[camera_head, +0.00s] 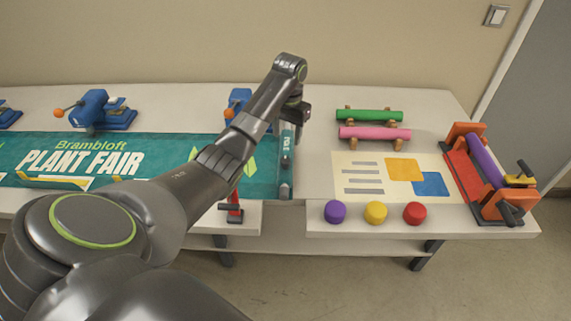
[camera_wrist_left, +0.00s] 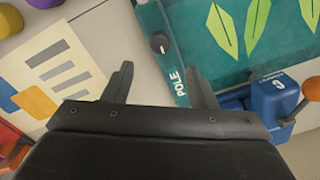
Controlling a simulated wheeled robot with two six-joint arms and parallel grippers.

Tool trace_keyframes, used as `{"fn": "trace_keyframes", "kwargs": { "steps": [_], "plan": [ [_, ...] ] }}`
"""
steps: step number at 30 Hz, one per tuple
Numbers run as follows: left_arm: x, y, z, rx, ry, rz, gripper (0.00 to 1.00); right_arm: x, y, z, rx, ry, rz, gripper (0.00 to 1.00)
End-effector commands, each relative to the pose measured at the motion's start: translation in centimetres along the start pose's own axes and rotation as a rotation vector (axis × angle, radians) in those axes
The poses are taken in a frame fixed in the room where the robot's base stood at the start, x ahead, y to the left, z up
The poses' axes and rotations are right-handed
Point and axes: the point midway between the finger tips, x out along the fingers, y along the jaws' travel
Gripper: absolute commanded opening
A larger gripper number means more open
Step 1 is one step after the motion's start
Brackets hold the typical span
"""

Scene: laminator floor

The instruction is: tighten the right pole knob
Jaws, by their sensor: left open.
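A green banner (camera_head: 150,165) reading "Brambloft Plant Fair" lies on the table, with a teal pole strip (camera_head: 286,183) marked "POLE" along its right end. The dark round pole knob (camera_wrist_left: 159,42) has a white mark and sits on the strip in the wrist view; it shows small in the head view (camera_head: 285,161). My left gripper (camera_head: 298,112) is over the far part of the strip, apart from the knob. In the wrist view its two fingers (camera_wrist_left: 160,88) are spread and empty. My right gripper is not in view.
Blue clamps (camera_head: 95,108) with orange balls stand along the banner's back edge; one (camera_wrist_left: 268,100) is near my gripper. Right are green (camera_head: 368,116) and pink (camera_head: 374,133) rolls, a poster (camera_head: 385,178), colored caps (camera_head: 375,212) and an orange-red roller machine (camera_head: 490,172).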

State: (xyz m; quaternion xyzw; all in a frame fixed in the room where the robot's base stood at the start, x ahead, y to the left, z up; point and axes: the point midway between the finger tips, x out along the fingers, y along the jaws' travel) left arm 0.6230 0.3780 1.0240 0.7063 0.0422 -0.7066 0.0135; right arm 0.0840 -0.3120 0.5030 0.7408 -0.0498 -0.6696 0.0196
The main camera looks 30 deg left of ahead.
Motion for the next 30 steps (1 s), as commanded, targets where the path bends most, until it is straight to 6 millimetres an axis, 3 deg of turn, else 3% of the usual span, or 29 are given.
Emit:
{"fn": "trace_keyframes", "kwargs": {
  "steps": [2,4,13,18,27,30],
  "plan": [
    [2.3,0.1,0.2,0.0,-0.007,0.001,0.52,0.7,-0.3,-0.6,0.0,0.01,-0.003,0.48],
    [3.3,0.1,0.2,0.0,-0.009,0.001,0.52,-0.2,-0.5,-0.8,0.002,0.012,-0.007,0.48],
    [8.7,0.1,0.2,0.001,-0.007,0.001,0.52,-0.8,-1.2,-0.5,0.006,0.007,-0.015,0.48],
    [9.9,0.0,0.1,0.001,-0.003,0.0,0.52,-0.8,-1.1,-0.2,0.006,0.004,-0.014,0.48],
    [10.2,0.0,0.1,0.001,-0.003,0.0,0.52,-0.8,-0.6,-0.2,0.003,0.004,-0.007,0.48],
    [10.2,0.0,0.1,0.001,-0.003,0.0,0.4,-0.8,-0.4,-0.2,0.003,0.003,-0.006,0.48]
  ]
}}
